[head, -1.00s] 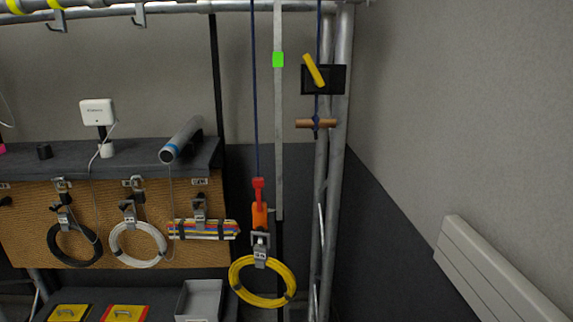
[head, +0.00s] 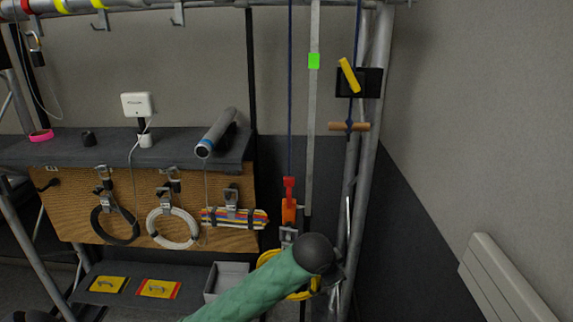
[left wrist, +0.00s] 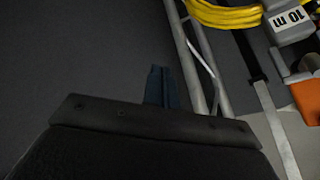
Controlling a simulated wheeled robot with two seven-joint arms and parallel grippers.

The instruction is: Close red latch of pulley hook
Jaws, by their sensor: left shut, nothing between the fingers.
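The orange pulley hook (head: 289,212) hangs on a blue rope in the head view, with the red part (head: 289,187) at its top. I cannot tell the latch's position at this size. A grey clip (head: 287,235) and a yellow cable coil (head: 268,258) hang below it, the coil partly hidden by my left arm. My left gripper (head: 338,273) is to the right of and below the hook, apart from it. In the left wrist view its fingers (left wrist: 160,87) are shut and empty. An orange piece (left wrist: 308,97) shows at that view's right edge. My right gripper is not in view.
Truss poles (head: 366,160) stand just right of the hook. A wooden handle (head: 349,127) and a black box with a yellow lever (head: 350,76) are above right. A board (head: 70,205) with cable coils is left. The floor area right of the truss is open.

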